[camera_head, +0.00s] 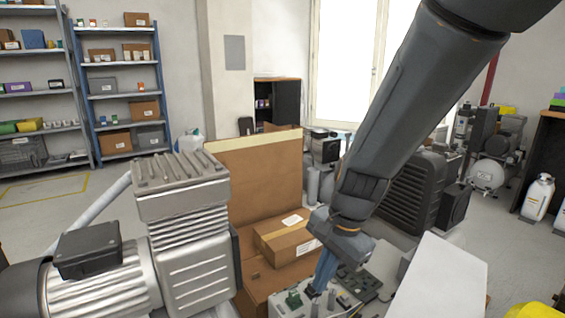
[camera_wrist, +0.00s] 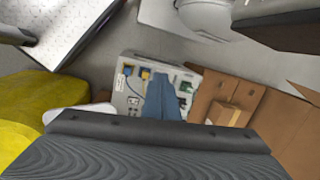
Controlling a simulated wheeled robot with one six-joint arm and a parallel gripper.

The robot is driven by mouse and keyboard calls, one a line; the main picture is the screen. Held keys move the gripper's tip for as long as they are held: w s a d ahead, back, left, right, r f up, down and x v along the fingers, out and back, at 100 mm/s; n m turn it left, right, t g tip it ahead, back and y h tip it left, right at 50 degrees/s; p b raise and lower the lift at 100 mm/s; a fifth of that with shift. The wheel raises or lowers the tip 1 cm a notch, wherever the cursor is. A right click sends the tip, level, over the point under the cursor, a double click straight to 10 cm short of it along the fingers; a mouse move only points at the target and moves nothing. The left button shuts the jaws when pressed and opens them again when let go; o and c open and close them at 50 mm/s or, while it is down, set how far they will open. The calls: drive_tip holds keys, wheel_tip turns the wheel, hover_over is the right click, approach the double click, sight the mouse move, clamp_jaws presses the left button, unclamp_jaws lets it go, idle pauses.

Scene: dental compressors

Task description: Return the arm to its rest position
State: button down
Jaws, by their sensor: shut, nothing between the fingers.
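My arm (camera_head: 400,110) reaches down from the top right across the head view, its dark grey links slanting toward the lower middle. My gripper (camera_head: 315,291) points down at its end, with blue fingers shut and nothing between them. It is over or beside a pale panel unit (camera_head: 290,308) with small green and dark parts. I cannot tell whether the fingertips touch the unit. In the wrist view the blue fingers (camera_wrist: 161,82) are together in front of the same panel unit (camera_wrist: 128,98), which shows sockets and blue and yellow parts.
A large silver compressor (camera_head: 190,230) stands close at left. Cardboard boxes (camera_head: 287,238) are beside my gripper. A white flat surface (camera_head: 440,280) lies to its right. A dark ribbed unit (camera_head: 412,190) stands behind my arm. Shelves (camera_head: 120,90) line the back left, with open floor (camera_head: 45,210) before them.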

drive_tip(key=s+a+r+n+h, duration=0.1)
drive_tip(key=s+r+n, duration=0.2)
drive_tip(key=s+n, duration=0.4)
drive_tip(key=s+r+n+h, duration=0.1)
drive_tip(key=s+r+n, duration=0.3)
drive_tip(key=s+n, duration=0.35)
drive_tip(key=d+r+m+p, duration=0.4)
drive_tip(key=d+r+p, duration=0.7)
drive_tip(key=p, duration=1.1)
wheel_tip(320, 180, up, 4)
drive_tip(key=shift+s+d+f+g, duration=0.25)
drive_tip(key=shift+s+d+g, duration=0.15)
drive_tip(key=shift+s, duration=0.05)
